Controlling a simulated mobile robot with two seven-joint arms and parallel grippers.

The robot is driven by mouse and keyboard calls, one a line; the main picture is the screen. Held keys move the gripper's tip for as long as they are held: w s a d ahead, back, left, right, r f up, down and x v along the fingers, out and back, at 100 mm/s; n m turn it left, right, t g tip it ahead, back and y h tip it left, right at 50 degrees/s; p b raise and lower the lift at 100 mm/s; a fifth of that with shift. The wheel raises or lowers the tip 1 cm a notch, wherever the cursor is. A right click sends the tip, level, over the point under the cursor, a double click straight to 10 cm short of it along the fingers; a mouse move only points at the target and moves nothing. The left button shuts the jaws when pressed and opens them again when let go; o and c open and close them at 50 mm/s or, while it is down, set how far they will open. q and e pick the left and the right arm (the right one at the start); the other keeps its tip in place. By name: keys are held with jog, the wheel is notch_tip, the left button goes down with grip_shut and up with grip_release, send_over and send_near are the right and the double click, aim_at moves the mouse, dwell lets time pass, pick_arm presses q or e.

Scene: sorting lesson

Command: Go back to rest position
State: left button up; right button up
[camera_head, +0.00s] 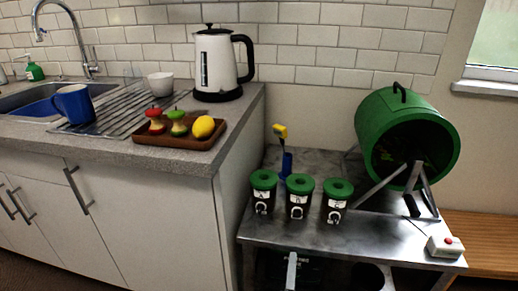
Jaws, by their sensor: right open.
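My right gripper (291,262) shows only in part at the bottom edge, low in front of the metal table (380,238). A pale finger is visible and the jaws are open, with nothing seen between them. Its dark body is hard to tell from the shadow under the table. My left gripper is not in view.
Three black bins with green lids (299,183) stand on the metal table. The counter bears a brown tray (165,139), blue mug (74,104) and kettle (214,65).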

jog(key=s+f+n+g+y+p, duration=0.65)
jog(key=s+f+n, duration=0.65)
jog(key=f+n, duration=0.4)
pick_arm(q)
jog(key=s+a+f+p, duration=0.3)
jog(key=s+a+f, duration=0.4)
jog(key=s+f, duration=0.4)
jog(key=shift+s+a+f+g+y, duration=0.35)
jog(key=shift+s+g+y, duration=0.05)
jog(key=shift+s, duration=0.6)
pick_arm(e)
jog(key=s+d+f+n+g+h, duration=0.1)
jog(key=s+d+f+n+g, duration=0.2)
jog(key=s+d, duration=0.3)
jog(key=s+d+f+n+g+h, duration=0.1)
jog(key=s+d+f+n+g, duration=0.2)
jog(key=s, duration=1.2)
jog(key=d+f+g, duration=0.2)
jog(key=d, duration=0.1)
jog(key=shift+d+f+g, duration=0.15)
jog(key=shift+d+g, duration=0.15)
jog(key=shift+g, duration=0.05)
jog(key=shift+s+h, duration=0.1)
jog(key=shift+h, duration=0.15)
